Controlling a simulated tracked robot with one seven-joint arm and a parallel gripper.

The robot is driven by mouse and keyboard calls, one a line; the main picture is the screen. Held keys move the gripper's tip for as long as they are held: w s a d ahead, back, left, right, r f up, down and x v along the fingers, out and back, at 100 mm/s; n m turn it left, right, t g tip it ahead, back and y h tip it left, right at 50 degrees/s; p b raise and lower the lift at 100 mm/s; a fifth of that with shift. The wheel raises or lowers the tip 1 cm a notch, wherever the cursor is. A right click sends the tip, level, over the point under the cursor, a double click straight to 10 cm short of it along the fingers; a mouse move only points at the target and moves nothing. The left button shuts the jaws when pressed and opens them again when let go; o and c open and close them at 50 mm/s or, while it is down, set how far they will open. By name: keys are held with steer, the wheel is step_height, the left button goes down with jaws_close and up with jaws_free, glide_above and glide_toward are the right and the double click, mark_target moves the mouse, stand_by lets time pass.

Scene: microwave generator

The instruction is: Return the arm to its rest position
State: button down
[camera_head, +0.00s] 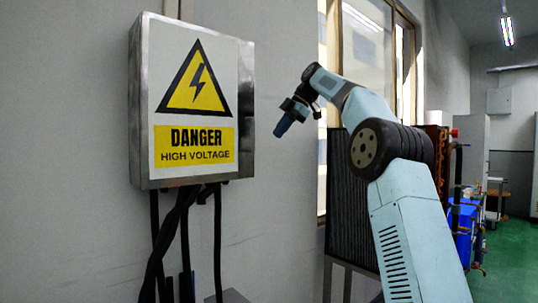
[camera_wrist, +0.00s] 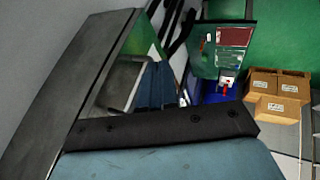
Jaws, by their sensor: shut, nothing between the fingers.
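My arm rises from the lower right of the head view, bends at a dark elbow joint, and reaches up and left.
The metal box bears a yellow danger sign, with black cables (camera_head: 185,240) hanging below. A dark ribbed panel (camera_head: 345,210) stands behind my arm. Cardboard boxes (camera_wrist: 277,95) and a blue bin lie at right in the wrist view. Green floor (camera_head: 510,262) is open at far right.

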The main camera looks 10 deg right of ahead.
steer(key=s+a+f+m+t+h, duration=0.1)
steer(key=s+f+m+h, duration=0.15)
steer(key=s+m, duration=0.55)
steer(key=s+f+m+t+h, duration=0.15)
steer(key=s+f+m, duration=0.25)
steer(key=s, duration=0.8)
steer(key=s+d+f+m+h, duration=0.1)
steer(key=s+d+f+m, duration=0.2)
steer(key=s+f, duration=0.4)
steer(key=s+d+f+m+t+h, duration=0.1)
steer(key=s+d+f+m, duration=0.2)
steer(key=s+f+m, duration=0.2)
steer(key=s+d+f+m+h, duration=0.1)
steer(key=s+d+f+m, duration=0.2)
steer(key=s+f, duration=0.8)
steer(key=shift+s+f+m, duration=0.15)
steer(key=shift+s+m, duration=0.35)
steer(key=shift+s, duration=0.75)
steer(key=shift+d, duration=0.1)
